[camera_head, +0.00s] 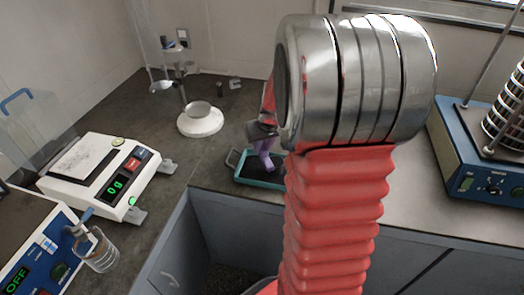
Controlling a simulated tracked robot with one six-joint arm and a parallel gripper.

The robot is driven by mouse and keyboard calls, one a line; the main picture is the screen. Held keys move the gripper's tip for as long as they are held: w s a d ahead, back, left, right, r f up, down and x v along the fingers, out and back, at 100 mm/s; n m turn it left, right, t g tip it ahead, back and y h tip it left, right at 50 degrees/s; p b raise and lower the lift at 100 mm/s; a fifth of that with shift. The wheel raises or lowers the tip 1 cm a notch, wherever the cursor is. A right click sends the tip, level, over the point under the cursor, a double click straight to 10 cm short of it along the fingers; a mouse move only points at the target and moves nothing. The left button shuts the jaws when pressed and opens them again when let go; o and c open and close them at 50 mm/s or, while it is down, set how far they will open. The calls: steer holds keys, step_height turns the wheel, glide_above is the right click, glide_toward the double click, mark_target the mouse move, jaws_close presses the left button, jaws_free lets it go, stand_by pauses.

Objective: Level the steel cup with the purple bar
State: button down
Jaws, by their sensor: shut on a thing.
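The steel cup (199,109) stands upright on a round white base (201,127) on the dark counter, left of my gripper. My gripper (262,140) is partly hidden behind my own arm. It is shut on the purple bar (266,159), which points downward over the teal tray (246,182). I cannot tell whether the bar's lower end touches the tray. The gripper and bar are to the right of the cup and nearer to me.
A blue shaker (476,165) is at right. Small metal parts (235,84) lie at the back.

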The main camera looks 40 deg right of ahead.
steer(key=shift+r, duration=1)
steer(key=shift+a, duration=0.1)
